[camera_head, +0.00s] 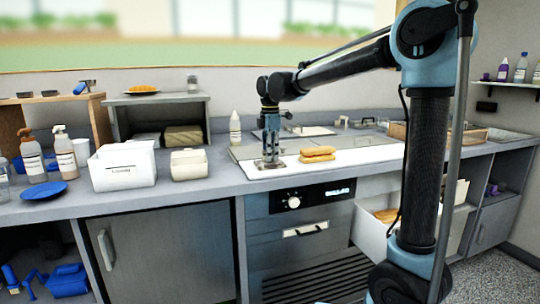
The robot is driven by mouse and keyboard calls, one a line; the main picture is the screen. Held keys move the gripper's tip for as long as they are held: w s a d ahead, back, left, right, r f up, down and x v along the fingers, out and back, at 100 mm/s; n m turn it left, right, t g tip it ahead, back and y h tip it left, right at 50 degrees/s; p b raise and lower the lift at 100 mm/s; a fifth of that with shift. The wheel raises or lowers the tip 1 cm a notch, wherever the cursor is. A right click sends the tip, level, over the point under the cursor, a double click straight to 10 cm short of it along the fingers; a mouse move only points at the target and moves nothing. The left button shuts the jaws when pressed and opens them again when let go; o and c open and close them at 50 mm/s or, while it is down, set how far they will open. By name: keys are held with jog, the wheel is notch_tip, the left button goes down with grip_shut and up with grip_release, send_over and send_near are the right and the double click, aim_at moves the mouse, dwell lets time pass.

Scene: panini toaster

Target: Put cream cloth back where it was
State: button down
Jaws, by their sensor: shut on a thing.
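My gripper (270,160) points straight down at the left end of a white board (358,156) on the counter. It is shut on a small greyish thing at its tips, too small here to tell whether it is the cream cloth. I cannot make out a cream cloth for certain anywhere else. A filled sandwich roll (317,154) lies on the board just right of my gripper, apart from it.
A white bottle (235,128) stands behind and left of my gripper. Further left are a cream container (188,163), a white bin (123,166) and a blue plate (44,190). A drawer (375,235) stands open below the counter. My arm hides part of the right side.

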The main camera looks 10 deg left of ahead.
jog(key=c, duration=1.5)
grip_release()
jog(key=shift+r, duration=0.1)
notch_tip(320, 180, up, 12)
jog(key=s+d+f+m, duration=0.2)
jog(key=d+f+m, duration=0.15)
jog(key=d, duration=0.45)
jog(key=s+d+f+m+t, duration=0.1)
jog(key=s+d+f+m, duration=0.25)
jog(key=d, duration=0.55)
jog(key=s+d+f+m, duration=0.1)
jog(key=d+f+m, duration=0.25)
jog(key=d, duration=0.45)
jog(key=s+d+f+m, duration=0.4)
jog(key=s+d+f, duration=0.1)
jog(key=f, duration=0.2)
jog(key=s+d+f+m, duration=0.5)
jog(key=s+f, duration=0.1)
jog(key=f, duration=0.1)
jog(key=s+d+f+m+t, duration=0.1)
jog(key=s+d+f+m, duration=0.3)
jog(key=f, duration=0.4)
jog(key=shift+s+d+m, duration=0.25)
jog(key=shift+s+d, duration=0.4)
jog(key=shift+s, duration=0.35)
